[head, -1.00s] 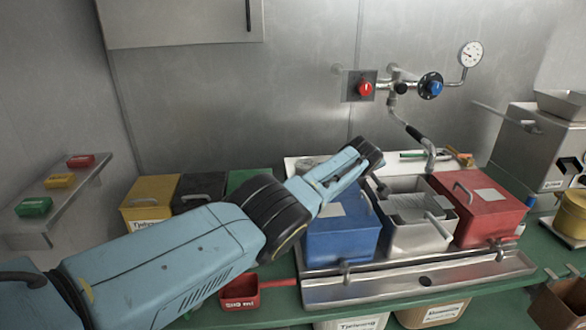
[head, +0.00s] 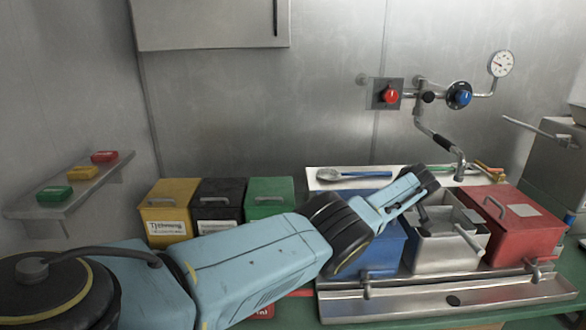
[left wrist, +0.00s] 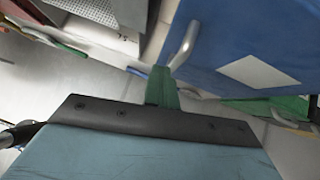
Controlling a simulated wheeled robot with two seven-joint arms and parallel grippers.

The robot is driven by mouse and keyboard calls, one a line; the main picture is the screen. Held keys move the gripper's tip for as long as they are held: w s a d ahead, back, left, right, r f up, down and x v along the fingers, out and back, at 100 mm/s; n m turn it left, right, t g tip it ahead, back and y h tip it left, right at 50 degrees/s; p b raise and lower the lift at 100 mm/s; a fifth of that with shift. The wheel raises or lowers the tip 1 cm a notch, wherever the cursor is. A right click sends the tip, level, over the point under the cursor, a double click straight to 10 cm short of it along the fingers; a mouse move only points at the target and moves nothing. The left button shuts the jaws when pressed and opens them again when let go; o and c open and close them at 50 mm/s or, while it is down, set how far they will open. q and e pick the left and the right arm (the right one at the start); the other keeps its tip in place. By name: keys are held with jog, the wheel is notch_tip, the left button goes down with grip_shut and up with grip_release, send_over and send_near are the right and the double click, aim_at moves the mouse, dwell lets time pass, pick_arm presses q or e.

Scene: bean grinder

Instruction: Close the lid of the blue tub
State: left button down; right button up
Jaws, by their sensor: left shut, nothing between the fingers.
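The blue tub (head: 383,262) stands at the left end of the metal stand in the head view. My left arm crosses in front of it and hides most of its top. In the left wrist view its blue lid (left wrist: 225,40) shows at upper right, with a white label and a grey handle (left wrist: 184,47). How far the lid is shut cannot be told. My left gripper (head: 423,212) points down by the tub's right side, over the silver tub's left part. Its green-padded fingers (left wrist: 162,87) are shut and empty, close to the handle. My right gripper is out of view.
The open silver tub (head: 440,250) and the red tub (head: 515,230) stand to the right. Yellow, black and green boxes (head: 270,192) stand to the left. A tap (head: 440,143) hangs from the wall behind. A ladle (head: 350,175) lies at the back.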

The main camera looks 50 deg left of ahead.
pick_arm(q)
jog(key=shift+f, duration=0.25)
dwell(0.3)
